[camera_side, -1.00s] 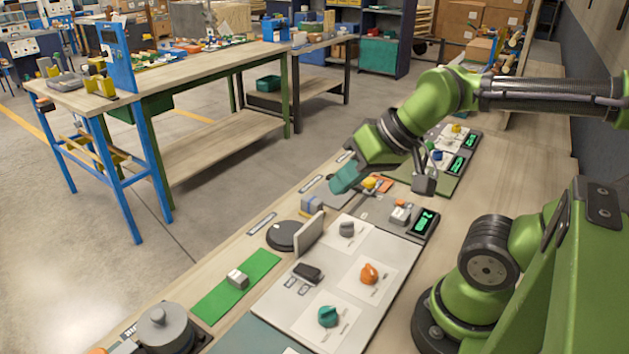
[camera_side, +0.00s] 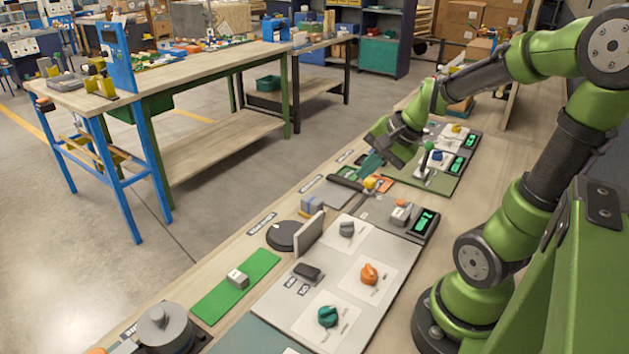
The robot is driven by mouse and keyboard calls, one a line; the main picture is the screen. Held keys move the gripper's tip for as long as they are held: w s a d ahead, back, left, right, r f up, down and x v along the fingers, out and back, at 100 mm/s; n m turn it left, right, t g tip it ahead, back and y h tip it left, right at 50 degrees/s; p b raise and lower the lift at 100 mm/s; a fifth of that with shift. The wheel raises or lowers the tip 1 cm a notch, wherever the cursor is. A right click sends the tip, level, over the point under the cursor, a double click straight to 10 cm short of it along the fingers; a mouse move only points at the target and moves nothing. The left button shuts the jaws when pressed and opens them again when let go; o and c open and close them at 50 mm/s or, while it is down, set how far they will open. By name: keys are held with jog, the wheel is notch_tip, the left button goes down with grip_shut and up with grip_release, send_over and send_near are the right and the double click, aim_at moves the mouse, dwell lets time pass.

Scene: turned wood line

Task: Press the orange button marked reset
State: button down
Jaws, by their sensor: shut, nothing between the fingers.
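My gripper (camera_side: 370,167) is at the end of the green arm, over the far part of the bench, with teal at its tip. It is shut and holds nothing. Just below it an orange piece (camera_side: 385,185) shows beside a yellow knob (camera_side: 369,183). The gripper partly covers this spot, and I cannot tell whether it touches anything. No reset marking is readable, so I cannot tell if this orange piece is the button. Another orange part (camera_side: 97,351) is cut off at the lower left edge.
The near white panel (camera_side: 318,255) carries an orange knob (camera_side: 369,273), a teal knob (camera_side: 328,316), a grey knob (camera_side: 347,229) and a black switch (camera_side: 307,271). An upright plate (camera_side: 309,233) stands beside a dark disc (camera_side: 283,236). A green mat (camera_side: 236,287) lies left. A stick-like lever (camera_side: 427,158) rises at the far panel.

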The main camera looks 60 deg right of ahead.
jog(key=s+d+f+m+h, duration=0.1)
jog(key=d+f+m, duration=0.1)
jog(key=d+m, duration=0.35)
jog(key=s+d+f+m+h, duration=0.1)
jog(key=s+d+f+m, duration=0.1)
jog(key=d+m, duration=0.3)
jog(key=m+h, duration=0.2)
jog(key=m, duration=0.2)
send_over(401, 202)
jog(key=shift+f+t, duration=0.3)
jog(key=shift+f, duration=0.05)
jog(key=shift+f, duration=0.15)
jog(key=shift+f, duration=4.25)
jog(key=shift+f, duration=0.1)
jog(key=shift+f, duration=0.35)
